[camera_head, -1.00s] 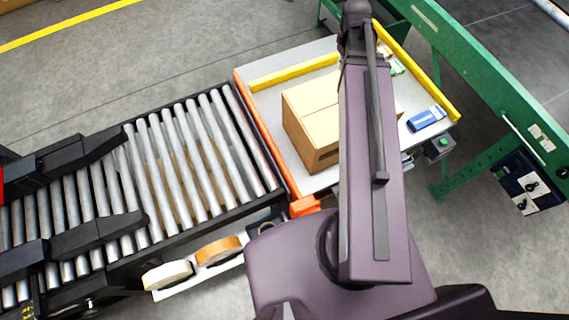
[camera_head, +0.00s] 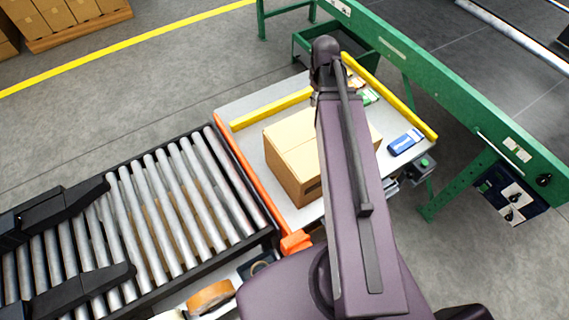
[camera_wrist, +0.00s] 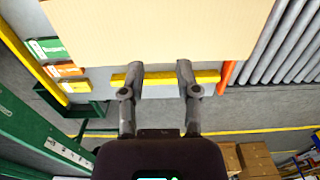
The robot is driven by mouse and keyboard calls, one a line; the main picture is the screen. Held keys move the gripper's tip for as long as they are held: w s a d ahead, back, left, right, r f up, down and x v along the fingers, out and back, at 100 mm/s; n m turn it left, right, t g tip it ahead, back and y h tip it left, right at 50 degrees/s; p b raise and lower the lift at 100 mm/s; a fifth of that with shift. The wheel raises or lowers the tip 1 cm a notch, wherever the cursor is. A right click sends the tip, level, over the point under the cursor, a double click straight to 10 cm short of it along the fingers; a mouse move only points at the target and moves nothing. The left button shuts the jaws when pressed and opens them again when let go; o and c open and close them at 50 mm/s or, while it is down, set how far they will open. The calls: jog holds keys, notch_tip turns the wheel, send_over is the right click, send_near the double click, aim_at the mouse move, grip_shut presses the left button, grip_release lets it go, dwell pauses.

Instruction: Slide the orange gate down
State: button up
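The orange gate (camera_head: 252,181) is a long thin bar along the table edge, between the rollers and the table top. An orange block (camera_head: 296,242) sits at its near end. I cannot tell its height. Part of the orange bar also shows in the wrist view (camera_wrist: 226,76), right of my gripper. My gripper (camera_wrist: 161,68) is open and empty in the wrist view, its fingers apart with the cardboard box beyond the tips. In the head view my arm hides the gripper and part of the box.
A closed cardboard box (camera_head: 290,150) stands on the white table (camera_head: 237,112), beside yellow rails (camera_head: 270,108). A blue packet (camera_head: 405,141) lies at the right. A roller conveyor (camera_head: 165,210) adjoins the gate on the left. A green frame (camera_head: 440,75) stands behind at right.

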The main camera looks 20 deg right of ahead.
jog(key=s+a+m, duration=0.1)
jog(key=a, duration=0.7)
jog(key=s+a+m, duration=0.1)
jog(key=s+a, duration=0.1)
jog(key=a, duration=0.7)
jog(key=shift+s+a, duration=0.25)
jog(key=shift+a, duration=0.05)
jog(key=shift+s, duration=0.1)
